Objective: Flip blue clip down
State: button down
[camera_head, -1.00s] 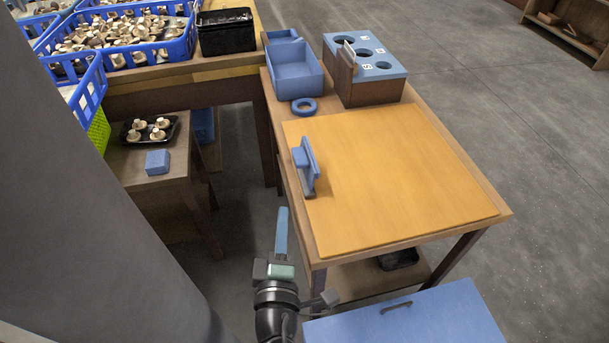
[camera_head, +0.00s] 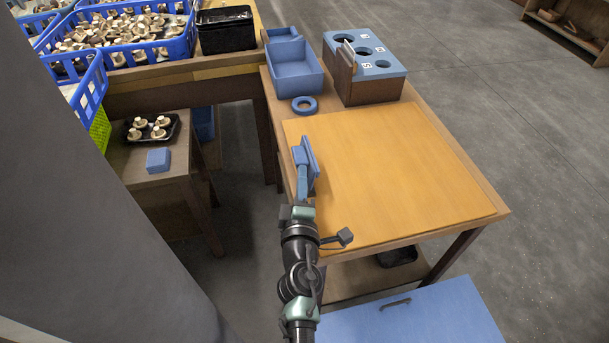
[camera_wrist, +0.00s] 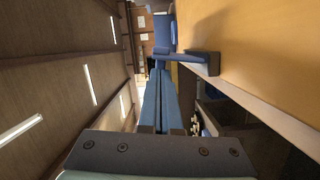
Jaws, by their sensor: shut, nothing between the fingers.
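The blue clip (camera_head: 311,160) stands upright at the left edge of the table's orange board. In the wrist view the clip (camera_wrist: 190,56) lies just beyond my fingertips, with one arm reaching out over the board. My gripper (camera_head: 302,170) has long blue fingers that are shut and empty. In the head view the fingertips overlap the clip's lower near side, and I cannot tell whether they touch it. In the wrist view my gripper (camera_wrist: 159,70) points at the clip from beside the table edge.
The orange board (camera_head: 400,170) is bare. Behind it are a blue ring (camera_head: 304,112), a blue bin (camera_head: 298,83) and a wooden box with a blue holed top (camera_head: 378,70). A small table (camera_head: 150,178) stands left, with a blue block (camera_head: 158,159) and a mushroom tray (camera_head: 125,133).

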aim_at(317, 168)
jog(key=shift+d+f, duration=0.1)
jog(key=shift+d, duration=0.2)
jog(key=shift+p, duration=0.4)
jog(key=shift+w+d+r+m+g+p, duration=0.15)
jog(key=shift+d+m+p, duration=0.1)
jog(key=shift+m+p, duration=0.35)
jog(key=shift+s+d+r+m+g+p, duration=0.15)
jog(key=shift+d+m+p, duration=0.2)
jog(key=shift+p, duration=0.45)
jog(key=p, duration=0.1)
jog(key=m+p, duration=0.1)
jog(key=shift+w+d+r+m+y+p, duration=0.15)
jog(key=shift+w+d+m+y+p, duration=0.1)
jog(key=shift+y+p, duration=0.15)
jog(key=d+m+p, duration=0.1)
jog(key=m+p, duration=0.1)
jog(key=p, duration=0.2)
jog(key=shift+g, duration=0.4)
jog(key=m+p, duration=0.1)
jog(key=d+f+m+y+p, duration=0.1)
jog(key=shift+w+d+m+g, duration=0.1)
jog(key=shift+w+m+g, duration=0.05)
jog(key=shift+m+g, duration=0.15)
jog(key=shift+d+f, duration=0.3)
jog(key=shift+w+d+f, duration=0.1)
